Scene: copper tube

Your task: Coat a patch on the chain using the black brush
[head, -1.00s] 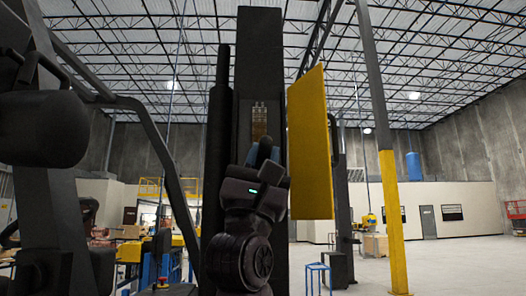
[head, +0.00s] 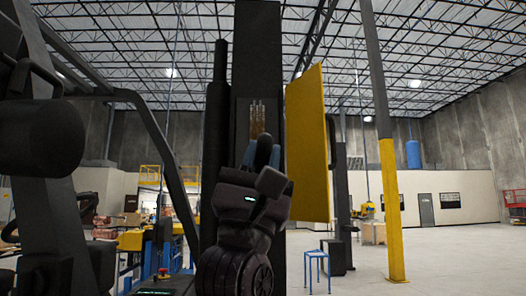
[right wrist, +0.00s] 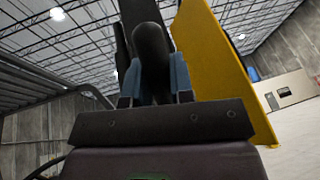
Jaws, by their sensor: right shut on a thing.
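The chain (head: 258,121) shows as short, brownish vertical strips in a recess of a tall dark mast (head: 257,60). My right gripper (head: 263,152) is in front of the mast, with its blue fingers just below the chain's visible part. In the right wrist view, the gripper (right wrist: 158,78) is shut on the black brush (right wrist: 151,50), a dark rounded shape between the blue fingers. The brush's far end is hidden in that view, and I cannot tell whether it touches the chain. My left gripper is not in view.
A yellow panel (head: 307,140) stands close on the right of the mast. A black cylinder (head: 215,130) runs along its left side. A blue stool (head: 316,268) and a yellow-and-black post (head: 391,210) stand to the right. Open floor lies beyond.

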